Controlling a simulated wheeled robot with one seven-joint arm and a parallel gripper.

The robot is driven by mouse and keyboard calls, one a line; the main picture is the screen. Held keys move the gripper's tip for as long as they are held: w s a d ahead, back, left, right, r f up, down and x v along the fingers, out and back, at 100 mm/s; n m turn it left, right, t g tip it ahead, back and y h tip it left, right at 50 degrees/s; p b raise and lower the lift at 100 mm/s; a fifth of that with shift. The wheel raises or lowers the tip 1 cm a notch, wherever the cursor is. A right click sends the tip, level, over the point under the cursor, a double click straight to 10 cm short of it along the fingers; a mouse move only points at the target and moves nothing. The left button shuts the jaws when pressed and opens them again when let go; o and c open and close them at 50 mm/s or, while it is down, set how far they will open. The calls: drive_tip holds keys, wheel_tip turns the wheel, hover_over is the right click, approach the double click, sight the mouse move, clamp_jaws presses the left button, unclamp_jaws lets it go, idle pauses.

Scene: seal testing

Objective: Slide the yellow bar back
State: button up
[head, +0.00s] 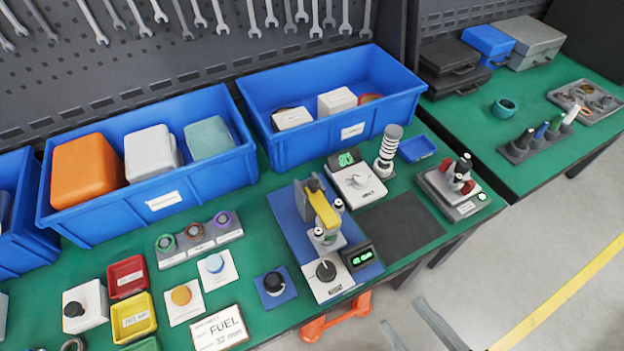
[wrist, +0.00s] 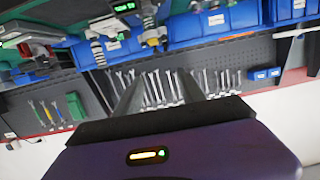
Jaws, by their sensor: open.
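The yellow bar (head: 322,208) is part of a small test rig (head: 325,235) on a blue base plate (head: 285,210) on the green bench. The bar slopes from a dark upper end down toward silver posts and a white block with a black knob. My gripper (head: 408,315) shows partly at the bottom edge in the head view, off the bench front, to the right of and apart from the rig. In the wrist view my gripper (wrist: 160,76) has two grey fingers spread apart with nothing between them. I cannot make out the yellow bar clearly there.
Beside the rig are a green-lit display (head: 358,257), a dial box (head: 357,185), a ringed post (head: 388,148) and a red-topped device (head: 450,185). Blue bins (head: 330,100) stand behind. A dark mat (head: 400,222) right of the rig is clear. An orange item (head: 335,316) is below the front edge.

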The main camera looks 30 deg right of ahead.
sight(311, 187)
drive_tip(key=w+a+f+n+y+b, duration=0.1)
drive_tip(key=w+a+f+n, duration=0.2)
drive_tip(key=w, duration=0.4)
drive_tip(key=w+a+f+n+y+b, duration=0.1)
drive_tip(key=w+a+f+n+b, duration=0.1)
drive_tip(key=w+a+n, duration=0.4)
drive_tip(key=w+a+f+n+b, duration=0.2)
drive_tip(key=w+a+f+n, duration=0.2)
drive_tip(key=w, duration=0.4)
drive_tip(key=shift+a+f+n+y, duration=0.35)
drive_tip(key=shift+f+n+y, duration=0.05)
drive_tip(key=w+n+h+b, duration=0.2)
drive_tip(key=w+n+h, duration=0.3)
drive_tip(key=w+n, duration=0.25)
drive_tip(key=s+d+r+n+g+h, duration=0.1)
drive_tip(key=d+r+n+g+h, duration=0.3)
drive_tip(key=d+h, duration=0.6)
drive_tip(key=shift+n+t+h, duration=0.6)
drive_tip(key=shift+n, duration=0.05)
drive_tip(key=shift+w+a+r+x, duration=0.1)
drive_tip(key=shift+x, duration=1.05)
drive_tip(key=shift+w+a+r+x, duration=0.1)
drive_tip(key=shift+x, duration=1)
drive_tip(key=shift+w+a+r+x, duration=0.1)
drive_tip(key=shift+x, duration=1.05)
